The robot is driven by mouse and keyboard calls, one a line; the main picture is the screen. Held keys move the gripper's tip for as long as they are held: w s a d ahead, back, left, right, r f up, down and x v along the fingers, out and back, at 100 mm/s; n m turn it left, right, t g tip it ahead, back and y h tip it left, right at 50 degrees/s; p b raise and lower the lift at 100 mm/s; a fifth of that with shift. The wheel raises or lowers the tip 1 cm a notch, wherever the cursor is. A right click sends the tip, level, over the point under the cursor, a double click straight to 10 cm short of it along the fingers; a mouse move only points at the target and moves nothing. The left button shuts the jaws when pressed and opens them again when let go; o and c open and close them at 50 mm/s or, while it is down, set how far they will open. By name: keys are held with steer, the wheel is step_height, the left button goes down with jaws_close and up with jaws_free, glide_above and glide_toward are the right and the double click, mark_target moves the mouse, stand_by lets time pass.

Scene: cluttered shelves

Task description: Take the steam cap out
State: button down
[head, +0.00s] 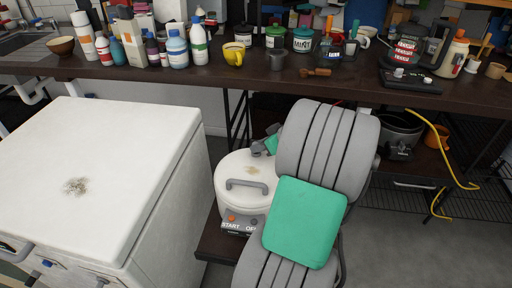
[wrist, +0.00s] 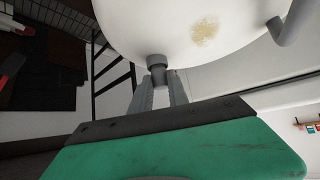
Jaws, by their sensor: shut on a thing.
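The steam cap (wrist: 157,61) is a small dark grey knob at the edge of the white round lid in the wrist view. My gripper (wrist: 158,76) has its two grey fingers shut on the cap. The cap sits against the lid's rim; I cannot tell whether it is still seated. In the head view, the white cooker (head: 234,185) stands on a low dark shelf, with a grey handle on its lid and START and a partly hidden button on its front. My gripper (head: 260,147) is at the cooker's back right edge, partly hidden by my arm.
A white chest-like appliance (head: 110,175) stands close on the left. A dark counter (head: 200,72) above and behind holds bottles, a yellow mug (head: 234,55) and jars. A dark pot (head: 402,130) and a yellow cable (head: 455,165) are at the right.

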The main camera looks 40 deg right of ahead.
steer(key=shift+r+p, duration=1.6)
steer(key=shift+r, duration=0.8)
